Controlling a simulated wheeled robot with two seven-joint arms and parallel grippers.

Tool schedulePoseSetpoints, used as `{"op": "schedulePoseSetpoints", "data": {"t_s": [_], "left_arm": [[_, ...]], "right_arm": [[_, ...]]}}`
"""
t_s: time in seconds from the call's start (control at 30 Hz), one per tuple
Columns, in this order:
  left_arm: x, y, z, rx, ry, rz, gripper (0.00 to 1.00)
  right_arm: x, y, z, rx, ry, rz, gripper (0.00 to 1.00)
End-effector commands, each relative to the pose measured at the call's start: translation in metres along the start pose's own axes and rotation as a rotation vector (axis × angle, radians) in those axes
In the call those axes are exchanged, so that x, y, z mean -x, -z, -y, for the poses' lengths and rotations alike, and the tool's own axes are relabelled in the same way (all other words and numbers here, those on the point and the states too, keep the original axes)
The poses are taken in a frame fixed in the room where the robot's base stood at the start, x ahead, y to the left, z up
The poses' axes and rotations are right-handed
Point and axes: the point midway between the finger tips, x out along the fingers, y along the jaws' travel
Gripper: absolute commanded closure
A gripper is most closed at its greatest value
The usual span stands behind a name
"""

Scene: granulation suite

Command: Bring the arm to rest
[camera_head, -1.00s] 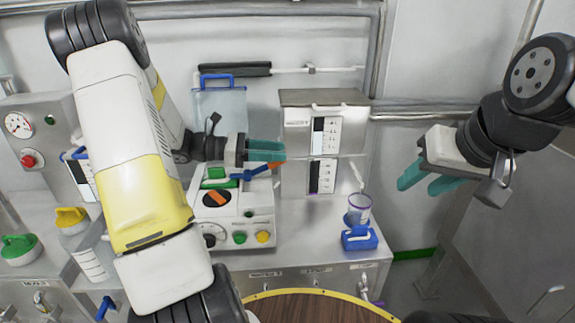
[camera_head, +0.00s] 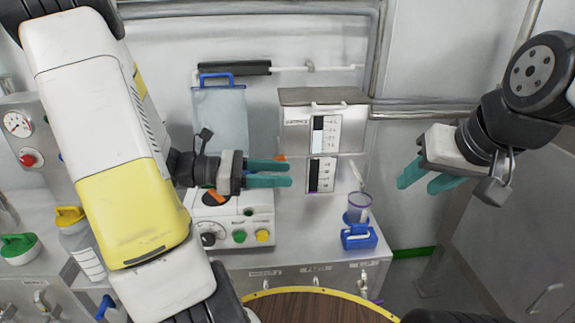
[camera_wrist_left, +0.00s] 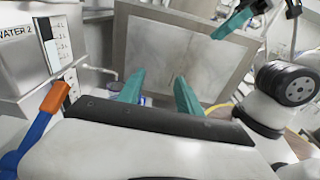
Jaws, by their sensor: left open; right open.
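My left gripper (camera_head: 280,173) is open with teal fingers and nothing between them. In the head view it is in front of the white control box and left of the water dispenser. In the left wrist view its fingers (camera_wrist_left: 160,92) stand apart over the empty space ahead. My right gripper (camera_head: 422,178) is open and empty at the right, in front of the grey wall. Part of the right gripper also shows at the top of the left wrist view (camera_wrist_left: 232,24).
The control box (camera_head: 238,222) with knobs stands below my left gripper. The dispenser (camera_head: 325,140) is to its right. A clear cup (camera_head: 358,208) sits on a blue stand (camera_head: 358,237). An orange and blue handle (camera_wrist_left: 48,110) is close in the left wrist view. Free room lies between the grippers.

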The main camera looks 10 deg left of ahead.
Motion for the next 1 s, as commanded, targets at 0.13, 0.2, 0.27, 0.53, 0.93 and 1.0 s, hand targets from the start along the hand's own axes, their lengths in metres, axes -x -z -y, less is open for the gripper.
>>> {"op": "schedulePoseSetpoints", "data": {"t_s": [0.13, 0.2, 0.27, 0.53, 0.93, 1.0], "left_arm": [[-0.004, -0.002, 0.008, -0.041, 0.036, -0.035, 0.58], [-0.011, -0.004, 0.022, -0.118, 0.096, -0.097, 0.58], [-0.017, -0.006, 0.039, -0.219, 0.172, -0.176, 0.58], [-0.004, -0.003, 0.100, -0.920, 0.569, -0.624, 0.58], [0.044, -0.059, 0.083, -1.874, 0.813, -1.079, 0.58], [0.047, -0.067, 0.081, -1.938, 0.819, -1.109, 0.58]], "right_arm": [[0.000, 0.000, 0.000, 0.000, 0.000, 0.000, 0.58], [0.000, 0.000, 0.000, 0.000, 0.000, 0.000, 0.58], [0.000, 0.000, 0.000, 0.000, 0.000, 0.000, 0.58], [0.000, 0.000, 0.000, 0.000, 0.000, 0.000, 0.58], [0.000, 0.000, 0.000, 0.000, 0.000, 0.000, 0.58], [0.000, 0.000, 0.000, 0.000, 0.000, 0.000, 0.58]]}}
